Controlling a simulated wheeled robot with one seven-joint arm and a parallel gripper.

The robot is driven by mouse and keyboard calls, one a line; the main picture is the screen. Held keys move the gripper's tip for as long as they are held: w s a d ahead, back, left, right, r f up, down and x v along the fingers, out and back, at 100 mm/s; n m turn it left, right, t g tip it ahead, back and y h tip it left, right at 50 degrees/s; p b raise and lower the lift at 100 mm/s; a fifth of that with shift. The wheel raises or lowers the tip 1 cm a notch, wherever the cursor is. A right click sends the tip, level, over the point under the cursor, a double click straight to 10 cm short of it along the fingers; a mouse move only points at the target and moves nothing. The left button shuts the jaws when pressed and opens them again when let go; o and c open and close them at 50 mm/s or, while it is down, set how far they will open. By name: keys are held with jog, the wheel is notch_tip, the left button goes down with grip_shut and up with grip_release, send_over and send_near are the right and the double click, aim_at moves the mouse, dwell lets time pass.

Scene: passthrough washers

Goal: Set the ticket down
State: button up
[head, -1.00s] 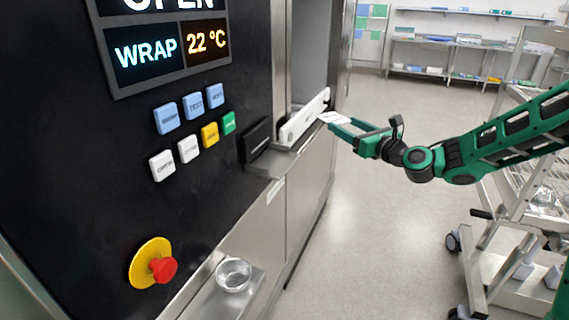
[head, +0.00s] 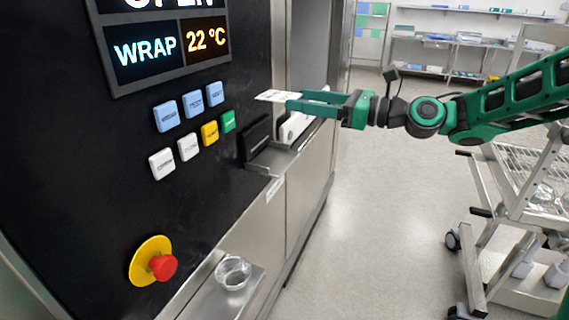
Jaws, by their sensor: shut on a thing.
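The ticket (head: 272,96) is a small flat white card with dark print. My green gripper (head: 294,101) is shut on the ticket's right end. It holds the ticket roughly level in the air, in front of the black panel's right edge and above the black slot unit (head: 256,137). The ticket looks clear of every surface. Its gripped end is partly hidden by the fingers.
A steel ledge (head: 272,163) juts out below the slot unit, and a white bar (head: 297,126) lies behind it. Several buttons (head: 188,147) and a red emergency stop (head: 162,267) are on the panel. A clear bowl (head: 233,272) sits on a lower shelf. A wire-shelf cart (head: 530,190) stands at right.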

notch_tip(320, 180, down, 18)
jog(key=shift+r, duration=0.2)
dwell(0.4)
jog(key=shift+f, duration=0.2)
jog(key=o, duration=1)
jog(key=v, duration=1)
jog(key=shift+s+d+r, duration=0.25)
jog(key=shift+d+r, duration=0.1)
